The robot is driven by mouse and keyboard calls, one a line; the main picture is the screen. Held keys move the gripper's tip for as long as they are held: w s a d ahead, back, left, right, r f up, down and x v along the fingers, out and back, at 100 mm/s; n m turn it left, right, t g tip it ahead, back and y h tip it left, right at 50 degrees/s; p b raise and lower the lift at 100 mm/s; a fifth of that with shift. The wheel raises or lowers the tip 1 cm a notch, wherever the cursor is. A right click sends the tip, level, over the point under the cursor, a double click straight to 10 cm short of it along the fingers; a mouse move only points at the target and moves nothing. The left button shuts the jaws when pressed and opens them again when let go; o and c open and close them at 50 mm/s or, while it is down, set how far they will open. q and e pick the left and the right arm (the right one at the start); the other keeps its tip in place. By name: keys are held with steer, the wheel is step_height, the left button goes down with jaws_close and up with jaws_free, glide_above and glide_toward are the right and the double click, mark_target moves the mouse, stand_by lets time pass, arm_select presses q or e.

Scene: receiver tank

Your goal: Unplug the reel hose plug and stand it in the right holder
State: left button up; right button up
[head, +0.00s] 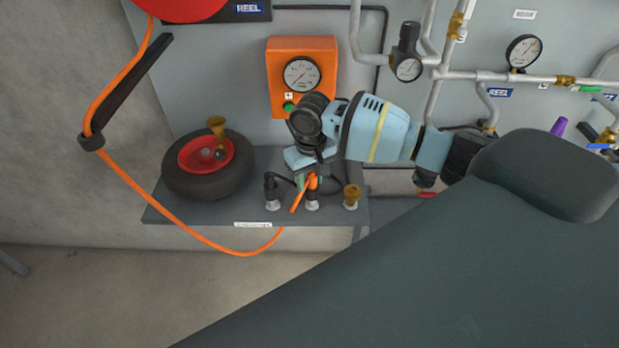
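My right gripper (309,172) comes in from the right and points down over the shelf. It is right above the orange reel hose plug (313,181), at the middle of three pale holders (312,205). The wrist and gripper body cover much of the plug, so I cannot tell whether the fingers are closed on it. The orange hose (190,234) loops below the shelf edge and comes up to the plug. A dark plug (271,186) stands in the left holder (272,205). A brass fitting (351,192) stands at the right holder (351,205). My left gripper is out of view.
The grey shelf (215,210) also carries a black wheel with a red hub (208,165) and brass piece. An orange gauge box (301,60) is on the wall behind. Pipes and gauges (523,52) fill the right. A dark hose guide (128,88) is at left.

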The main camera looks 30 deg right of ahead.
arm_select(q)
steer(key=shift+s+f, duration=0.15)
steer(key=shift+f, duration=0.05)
arm_select(e)
steer(key=shift+s+d+f, duration=0.3)
steer(key=shift+d+f, duration=0.15)
steer(key=shift+f, duration=0.25)
steer(key=r, duration=0.8)
steer(key=shift+w+a+r, duration=0.1)
steer(key=shift+w+a, duration=0.1)
steer(key=shift+a, duration=0.2)
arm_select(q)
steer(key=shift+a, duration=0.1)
arm_select(e)
steer(key=shift+r, duration=0.5)
